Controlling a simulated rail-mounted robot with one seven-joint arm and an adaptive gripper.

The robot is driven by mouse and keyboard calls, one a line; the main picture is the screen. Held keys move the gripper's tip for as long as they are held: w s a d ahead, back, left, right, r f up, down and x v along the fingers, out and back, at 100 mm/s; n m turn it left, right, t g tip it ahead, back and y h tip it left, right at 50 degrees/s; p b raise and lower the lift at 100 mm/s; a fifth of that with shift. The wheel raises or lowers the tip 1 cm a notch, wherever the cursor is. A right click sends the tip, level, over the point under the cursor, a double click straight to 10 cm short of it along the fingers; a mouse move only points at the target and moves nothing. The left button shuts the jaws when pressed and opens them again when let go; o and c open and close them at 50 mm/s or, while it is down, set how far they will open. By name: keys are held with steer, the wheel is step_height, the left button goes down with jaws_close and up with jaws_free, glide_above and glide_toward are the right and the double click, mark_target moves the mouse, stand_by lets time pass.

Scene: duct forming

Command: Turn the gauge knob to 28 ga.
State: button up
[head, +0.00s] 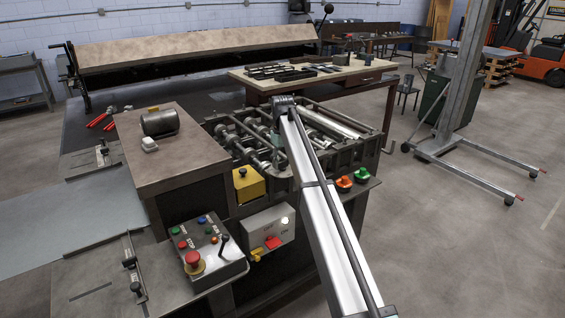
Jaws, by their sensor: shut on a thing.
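The forming machine (243,140) stands at the centre with its rollers and shafts exposed. My arm runs from the lower right up to the machine and ends in a dark joint over the rollers. It covers part of the machine. I cannot make out my gripper's fingers or what they touch. I cannot surely pick out the gauge knob or read any gauge mark. A yellow box with a black top (248,184) sits at the machine's near left corner; I cannot tell whether it bears the knob.
A control box (210,252) with a red emergency button and a grey switch box (268,232) are at the front. Orange (344,183) and green (361,175) buttons are right of my arm. A wooden-topped table (300,82) stands behind.

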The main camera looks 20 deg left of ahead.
mark_target(282, 162)
steer(key=n, duration=0.6)
steer(key=shift+s+f, duration=0.15)
stand_by(0.5)
steer(key=o, duration=1.2)
steer(key=shift+c, duration=0.2)
steer(key=shift+r, duration=0.35)
step_height(282, 162, up, 12)
steer(key=shift+f, duration=0.25)
